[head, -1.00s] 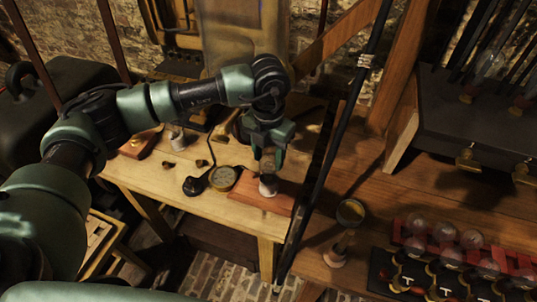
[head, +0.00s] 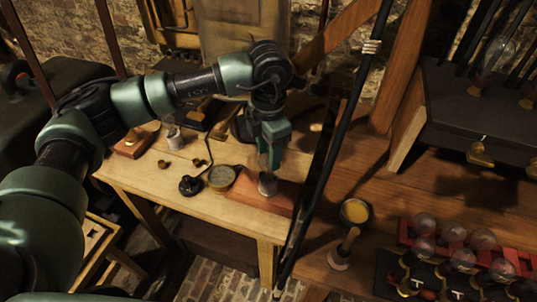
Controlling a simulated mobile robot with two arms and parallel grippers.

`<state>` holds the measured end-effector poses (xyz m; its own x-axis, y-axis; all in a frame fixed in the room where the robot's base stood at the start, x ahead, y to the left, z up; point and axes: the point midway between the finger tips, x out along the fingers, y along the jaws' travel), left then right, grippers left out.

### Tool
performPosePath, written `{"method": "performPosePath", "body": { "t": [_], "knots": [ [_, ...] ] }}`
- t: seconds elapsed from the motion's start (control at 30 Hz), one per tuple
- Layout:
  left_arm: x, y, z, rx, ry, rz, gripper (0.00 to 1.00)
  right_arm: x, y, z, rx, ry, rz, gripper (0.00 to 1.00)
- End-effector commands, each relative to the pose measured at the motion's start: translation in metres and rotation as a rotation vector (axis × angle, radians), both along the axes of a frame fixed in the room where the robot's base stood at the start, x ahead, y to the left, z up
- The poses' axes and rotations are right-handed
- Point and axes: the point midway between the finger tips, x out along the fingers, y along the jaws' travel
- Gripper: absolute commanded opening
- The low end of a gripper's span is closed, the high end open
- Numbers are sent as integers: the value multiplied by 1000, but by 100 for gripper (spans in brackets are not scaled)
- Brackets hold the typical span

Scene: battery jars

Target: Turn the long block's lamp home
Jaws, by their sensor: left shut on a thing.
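The long reddish wooden block (head: 278,196) lies on the pale table near its right front corner. A small lamp (head: 267,184) with a light grey body stands upright at the block, under my left gripper (head: 268,168). My left gripper points down and is shut on the lamp's upper part. The fingers hide the top of the lamp, and how far it sits in its seat cannot be told. My right gripper is not in view.
A round brass-rimmed dial (head: 221,178) and a black round piece (head: 190,185) lie left of the block. A dark slanting pole (head: 330,155) stands close on the right. Another wooden block (head: 133,145) with a lamp is farther left. Glass bulbs (head: 455,232) fill a red rack at right.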

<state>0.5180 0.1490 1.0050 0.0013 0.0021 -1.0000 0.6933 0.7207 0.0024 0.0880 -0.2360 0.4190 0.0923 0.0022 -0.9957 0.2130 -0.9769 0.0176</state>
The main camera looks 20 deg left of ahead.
Motion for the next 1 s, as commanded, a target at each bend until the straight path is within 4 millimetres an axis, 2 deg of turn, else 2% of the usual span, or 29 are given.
{"method": "performPosePath", "body": {
  "t": [0.47, 1.0],
  "knots": [
    [0, 0, -1, 0, 0, -59, 0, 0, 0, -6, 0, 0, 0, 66],
    [0, 0, -2, 1, -2, -422, 0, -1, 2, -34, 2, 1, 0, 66]
  ]
}}
